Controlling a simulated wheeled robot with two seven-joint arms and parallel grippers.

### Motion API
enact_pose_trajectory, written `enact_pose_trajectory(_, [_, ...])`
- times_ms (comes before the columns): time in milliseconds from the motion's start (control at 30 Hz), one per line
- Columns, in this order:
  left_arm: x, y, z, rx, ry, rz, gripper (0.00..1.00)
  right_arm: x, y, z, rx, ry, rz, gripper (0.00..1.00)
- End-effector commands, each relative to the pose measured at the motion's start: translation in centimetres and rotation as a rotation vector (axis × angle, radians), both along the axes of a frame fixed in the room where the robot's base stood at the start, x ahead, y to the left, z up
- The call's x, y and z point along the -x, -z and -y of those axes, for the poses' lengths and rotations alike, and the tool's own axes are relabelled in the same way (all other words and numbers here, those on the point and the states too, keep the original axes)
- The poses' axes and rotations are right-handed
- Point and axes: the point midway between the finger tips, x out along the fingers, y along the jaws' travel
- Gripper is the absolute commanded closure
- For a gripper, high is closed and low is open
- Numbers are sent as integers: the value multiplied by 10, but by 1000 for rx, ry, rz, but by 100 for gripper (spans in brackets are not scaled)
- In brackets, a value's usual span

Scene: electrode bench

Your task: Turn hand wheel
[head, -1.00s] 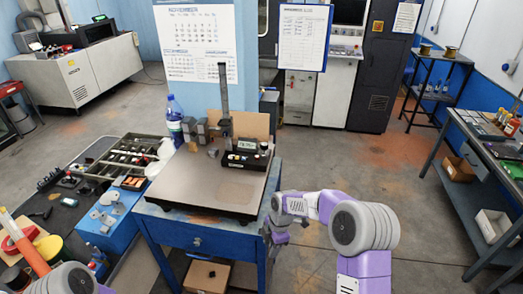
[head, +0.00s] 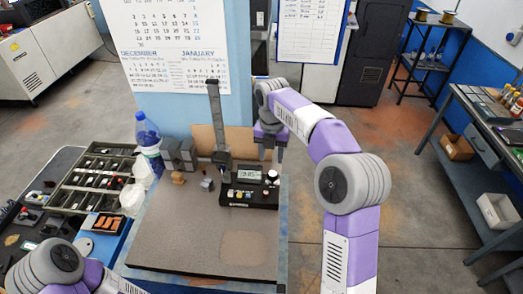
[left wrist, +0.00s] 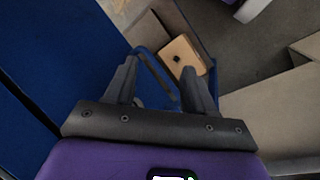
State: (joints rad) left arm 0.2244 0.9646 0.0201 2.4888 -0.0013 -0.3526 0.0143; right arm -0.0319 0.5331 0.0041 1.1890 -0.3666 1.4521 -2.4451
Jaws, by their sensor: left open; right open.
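A height gauge with a black base (head: 250,190), a lit display and a tall dark column (head: 214,120) stands on the granite plate (head: 180,235). A small round knob (head: 272,177) sits at the right of its base; I cannot tell for sure whether this is the hand wheel. My right gripper (head: 271,155) is open and empty, fingers down, just above and behind the knob, apart from it as far as I can see. My left gripper (left wrist: 160,75) is open and empty in the left wrist view, beside blue bench parts; the head view shows only its arm at lower left.
Grey blocks (head: 180,155) and a water bottle (head: 147,140) stand at the plate's back left. A tool tray (head: 95,182) lies left. The plate's front is clear.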

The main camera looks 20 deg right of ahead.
Motion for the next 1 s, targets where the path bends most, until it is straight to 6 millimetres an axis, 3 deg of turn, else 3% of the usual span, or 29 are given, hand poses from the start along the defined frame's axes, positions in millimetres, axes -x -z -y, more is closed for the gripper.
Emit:
enact_pose_trajectory(500, [1,9,0,0,0,-2,46,2,65,1,1,-5,-1,53])
enact_pose_trajectory(867, [1,10,0,0,0,-2,46,2,73,2,0,-5,1,53])
enact_pose_trajectory(1000, [1,10,0,0,0,-2,46,2,73,2,0,-5,1,70])
